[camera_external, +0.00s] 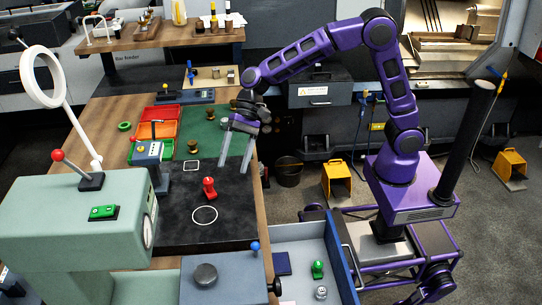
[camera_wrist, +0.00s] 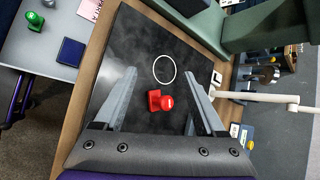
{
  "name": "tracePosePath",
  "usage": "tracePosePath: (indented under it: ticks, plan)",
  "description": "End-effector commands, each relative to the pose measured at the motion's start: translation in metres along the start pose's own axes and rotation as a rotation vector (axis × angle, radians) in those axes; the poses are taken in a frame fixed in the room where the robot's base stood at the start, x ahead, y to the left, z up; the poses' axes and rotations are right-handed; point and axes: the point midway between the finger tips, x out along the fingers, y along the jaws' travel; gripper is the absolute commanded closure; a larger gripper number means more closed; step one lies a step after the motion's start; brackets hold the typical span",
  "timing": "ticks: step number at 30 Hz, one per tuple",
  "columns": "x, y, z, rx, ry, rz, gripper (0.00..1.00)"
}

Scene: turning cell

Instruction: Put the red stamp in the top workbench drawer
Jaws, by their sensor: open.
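The red stamp (camera_external: 209,188) stands upright on the black mat (camera_external: 180,226) on the workbench, near a white circle outline. In the wrist view the red stamp (camera_wrist: 160,101) shows between and beyond the two fingers. My gripper (camera_external: 233,168) is open and empty, above the mat and to the right of and behind the stamp in the external view. Its fingers also show in the wrist view (camera_wrist: 158,92). The top drawer (camera_external: 345,262) is pulled open at the front right of the bench. It holds a green stamp (camera_external: 318,269), a dark blue booklet (camera_external: 282,263) and a small round clear item.
A pale green machine (camera_external: 80,225) with a red-knobbed lever and a ring lamp (camera_external: 42,78) stands at the left. Red, orange and green trays (camera_external: 152,150) and brass parts lie behind the mat. A grey box with a black knob (camera_external: 205,275) is at the front.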

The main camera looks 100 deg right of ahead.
Motion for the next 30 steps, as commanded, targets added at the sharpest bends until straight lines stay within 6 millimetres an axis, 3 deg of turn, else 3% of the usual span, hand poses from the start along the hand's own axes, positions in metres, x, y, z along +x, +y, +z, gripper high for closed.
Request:
tracePosePath:
  ticks: [6, 12, 16, 20, 30]
  plan:
    - [-0.01, -0.023, 0.015, -0.685, 0.133, 0.309, 0.28]
    - [-0.035, -0.052, 0.013, -1.103, 0.259, 0.545, 0.28]
    - [-0.047, -0.065, 0.012, -1.224, 0.307, 0.628, 0.28]
    - [-0.044, -0.065, 0.006, -1.255, 0.32, 0.654, 0.28]
    - [0.011, -0.044, -0.034, -1.251, 0.318, 0.655, 0.28]
